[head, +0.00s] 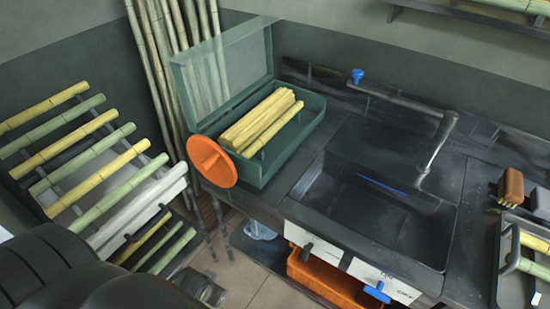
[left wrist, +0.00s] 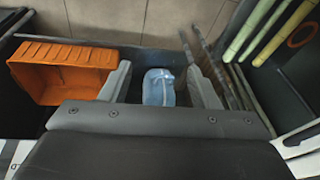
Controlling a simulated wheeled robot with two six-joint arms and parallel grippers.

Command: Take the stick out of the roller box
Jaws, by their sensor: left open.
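A green box (head: 292,136) stands on the dark counter with its translucent lid (head: 222,72) raised. An orange disc (head: 212,162) is on its front left side. Several pale yellow peeled sticks (head: 262,120) lie side by side in the box, their ends toward the front left. I cannot tell whether rollers are inside. My left gripper (left wrist: 160,85) shows in the left wrist view with its two grey fingers apart and nothing between them. It is away from the box, facing the floor area. My right gripper is not in view.
A rack of green and yellow cane (head: 85,150) stands at left, with tall stalks behind. A sink (head: 370,215) with a tap is right of the box. An orange crate (head: 325,280) is below the counter. A brush (head: 511,186) and a tray (head: 515,290) are at far right.

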